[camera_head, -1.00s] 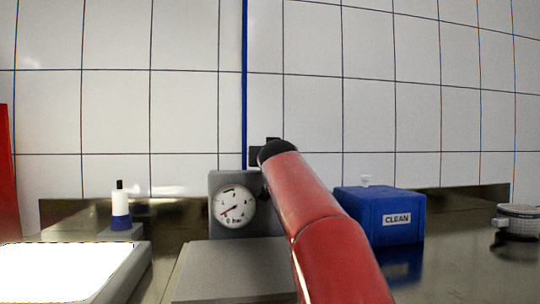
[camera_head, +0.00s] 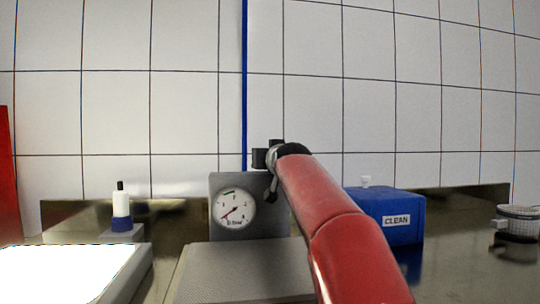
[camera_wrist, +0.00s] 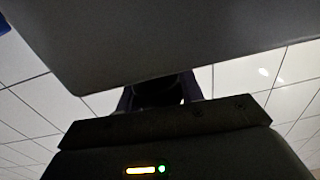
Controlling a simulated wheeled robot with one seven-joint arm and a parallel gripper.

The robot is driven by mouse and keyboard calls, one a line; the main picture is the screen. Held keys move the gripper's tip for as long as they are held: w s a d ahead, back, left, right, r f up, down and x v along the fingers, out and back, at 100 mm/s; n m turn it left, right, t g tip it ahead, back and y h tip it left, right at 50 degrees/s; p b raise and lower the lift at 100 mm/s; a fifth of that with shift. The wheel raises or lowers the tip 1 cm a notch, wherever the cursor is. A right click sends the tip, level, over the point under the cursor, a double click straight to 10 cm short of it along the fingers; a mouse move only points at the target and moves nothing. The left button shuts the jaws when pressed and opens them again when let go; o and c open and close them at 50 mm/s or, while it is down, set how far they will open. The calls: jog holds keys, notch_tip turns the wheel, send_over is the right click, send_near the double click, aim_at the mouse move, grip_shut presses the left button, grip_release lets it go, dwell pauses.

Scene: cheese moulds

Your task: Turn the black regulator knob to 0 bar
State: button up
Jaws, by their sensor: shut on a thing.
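The grey regulator box (camera_head: 222,184) stands behind the grey slab in the head view. Its round white gauge (camera_head: 234,208) has a red needle pointing to the lower left, near the low end of the scale. In the wrist view the box's grey underside or face (camera_wrist: 170,40) fills the top. There my gripper (camera_wrist: 158,97) reaches up to the box, with its fingers shut on a dark piece, which I take for the black knob (camera_wrist: 158,93). The knob's marking cannot be read. In the head view my red arm covers the area right of the gauge.
A blue box (camera_head: 395,220) marked CLEAN stands right of my arm. A white and blue bottle (camera_head: 121,206) stands left of the regulator, behind a bright white tray (camera_head: 134,270). A metal pot (camera_head: 518,222) is at far right. A blue pipe (camera_head: 244,80) runs up the tiled wall.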

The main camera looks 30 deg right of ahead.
jog(key=shift+f+n+y+b, duration=0.4)
jog(key=shift+y+b, duration=0.4)
jog(key=shift+b, duration=0.3)
jog(key=shift+a+r+n+t+y, duration=0.1)
jog(key=shift+r+n+t+y, duration=0.25)
jog(key=shift+y, duration=0.15)
jog(key=o, duration=1)
